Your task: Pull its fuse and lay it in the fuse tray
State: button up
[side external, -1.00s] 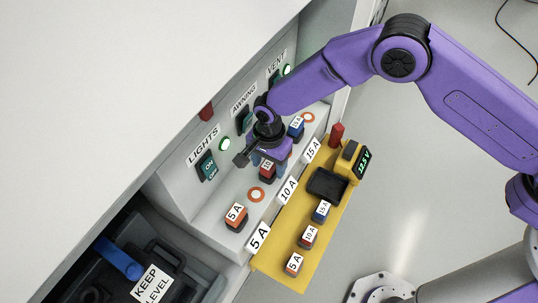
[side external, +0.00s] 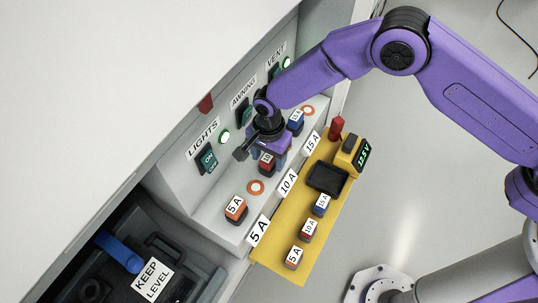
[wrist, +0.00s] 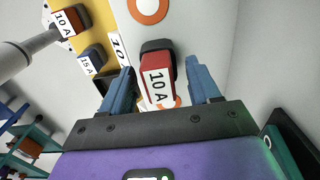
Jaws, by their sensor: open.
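The red 10 A fuse (side external: 267,162) stands in the middle of the grey fuse ledge, under the AWNING switch (side external: 244,116). My gripper (wrist: 160,80) is open, its two blue fingers on either side of this fuse. In the wrist view the 10 A fuse (wrist: 157,88) shows between them, with a gap to each finger. In the side view my gripper (side external: 274,154) comes down over the fuse and partly hides it. A black shallow tray (side external: 327,179), seemingly the fuse tray, is on the yellow shelf (side external: 275,245) and looks empty.
An orange 5 A fuse (side external: 235,209) and a blue 15 A fuse (side external: 296,121) flank the red one on the ledge. Several loose fuses, including a 5 A one (side external: 294,257), stand on the shelf. A yellow meter (side external: 350,152) and a red post (side external: 336,127) stand near the tray.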

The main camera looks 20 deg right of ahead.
notch_tip(320, 180, up, 7)
jog(key=shift+r, duration=0.25)
dwell(0.4)
